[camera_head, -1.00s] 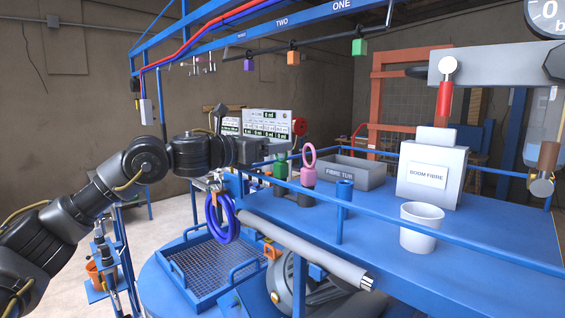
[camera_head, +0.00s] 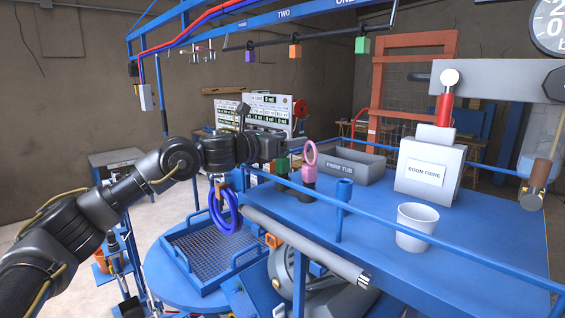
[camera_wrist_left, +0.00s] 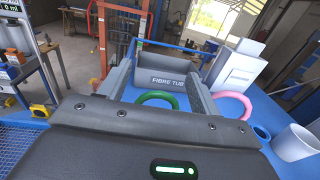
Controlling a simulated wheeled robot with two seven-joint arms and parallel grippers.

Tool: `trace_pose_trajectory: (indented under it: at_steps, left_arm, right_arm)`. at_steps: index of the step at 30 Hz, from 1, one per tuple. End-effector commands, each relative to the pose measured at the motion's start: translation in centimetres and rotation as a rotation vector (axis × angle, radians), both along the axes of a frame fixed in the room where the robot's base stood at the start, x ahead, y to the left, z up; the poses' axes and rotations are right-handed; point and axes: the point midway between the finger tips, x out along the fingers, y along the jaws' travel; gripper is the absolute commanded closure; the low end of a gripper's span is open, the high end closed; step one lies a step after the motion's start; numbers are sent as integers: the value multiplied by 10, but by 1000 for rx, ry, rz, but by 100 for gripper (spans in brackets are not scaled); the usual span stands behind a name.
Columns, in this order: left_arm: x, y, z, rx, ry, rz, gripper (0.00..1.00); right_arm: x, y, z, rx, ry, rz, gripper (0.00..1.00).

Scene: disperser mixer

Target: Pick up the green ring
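The green ring (camera_wrist_left: 158,98) shows between the two finger tips of my left gripper (camera_wrist_left: 158,90) in the left wrist view. The fingers stand apart on either side of it, and its near edge is hidden by the gripper body. In the head view, my left gripper (camera_head: 284,146) reaches in from the left just above the green piece (camera_head: 282,166), covering its top. I cannot tell whether a finger touches the ring. My right gripper is not in view.
A pink ring (camera_head: 310,153) stands just right of the green one. The grey fibre tub (camera_head: 349,167) is behind, and a white cup (camera_head: 415,227) is on the blue table (camera_head: 470,260). Blue rings (camera_head: 225,213) hang below my left wrist. A blue rail runs along the table edge.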

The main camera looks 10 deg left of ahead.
Motion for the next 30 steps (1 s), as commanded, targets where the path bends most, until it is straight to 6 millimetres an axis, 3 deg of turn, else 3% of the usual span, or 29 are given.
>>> trace_pose_trajectory:
  at_steps: [2, 12, 23, 30]
  left_arm:
    - [0, 0, 0, 0, 0, -1, 47]
    - [0, 0, 1, -1, -1, -1, 91]
    - [0, -1, 5, -2, -4, -1, 91]
    - [-1, -1, 29, -3, -7, -1, 91]
  right_arm:
    - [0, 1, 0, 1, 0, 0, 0]
    - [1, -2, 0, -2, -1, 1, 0]
    - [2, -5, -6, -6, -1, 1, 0]
    - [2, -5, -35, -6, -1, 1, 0]
